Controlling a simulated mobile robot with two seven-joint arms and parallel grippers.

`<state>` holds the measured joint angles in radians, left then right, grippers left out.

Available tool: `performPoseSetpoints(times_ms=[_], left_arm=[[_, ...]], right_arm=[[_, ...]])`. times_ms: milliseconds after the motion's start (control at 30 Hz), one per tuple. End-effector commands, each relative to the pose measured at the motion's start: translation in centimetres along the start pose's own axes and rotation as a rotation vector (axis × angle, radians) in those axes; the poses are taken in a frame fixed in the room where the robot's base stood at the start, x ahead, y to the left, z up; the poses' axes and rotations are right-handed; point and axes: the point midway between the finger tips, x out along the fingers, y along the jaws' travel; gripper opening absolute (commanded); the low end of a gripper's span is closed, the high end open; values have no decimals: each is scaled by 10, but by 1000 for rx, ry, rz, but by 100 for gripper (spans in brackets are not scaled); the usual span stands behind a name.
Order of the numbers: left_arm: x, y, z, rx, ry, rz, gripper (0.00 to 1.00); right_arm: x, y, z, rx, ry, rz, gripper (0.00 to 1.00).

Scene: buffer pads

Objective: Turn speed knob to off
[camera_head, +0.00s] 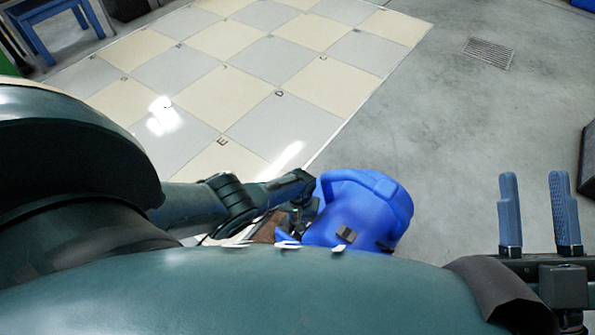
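A blue rounded machine or container (375,205) with a loop-like handle on top stands just in front of my body. No knob can be clearly made out. My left arm reaches in from the left, and its end (300,192) is right beside the left side of the blue thing. The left fingers are hidden or too small to read, and so is any contact. My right gripper (537,215) is at the right, open and empty, its two blue fingers wide apart.
A floor of cream and grey tiles (270,60) with letter marks lies ahead. Bare concrete (460,140) with a drain grate (489,53) is free to the right. A blue stool (55,25) stands at the far left. A dark box (588,160) is at the right edge.

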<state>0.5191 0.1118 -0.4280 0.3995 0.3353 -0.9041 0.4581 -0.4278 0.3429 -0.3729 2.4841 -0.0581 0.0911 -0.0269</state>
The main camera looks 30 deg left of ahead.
Motion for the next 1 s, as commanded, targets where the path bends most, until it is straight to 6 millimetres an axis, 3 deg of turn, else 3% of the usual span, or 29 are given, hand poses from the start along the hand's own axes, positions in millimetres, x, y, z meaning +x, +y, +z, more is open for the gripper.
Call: performPoseSetpoints(times_ms=[100,133,367,733,1000], left_arm=[[0,0,-1,-2,4,2,7],[0,0,-1,-2,4,2,32],[0,0,-1,-1,2,1,51],[-8,0,-1,0,1,1,52],[-52,-1,0,0,2,1,52]], right_arm=[[0,0,0,0,0,0,36],[0,0,0,0,0,0,36],[0,0,0,-1,1,0,36],[3,2,-5,6,-7,1,36],[-18,-12,18,127,-249,33,36]])
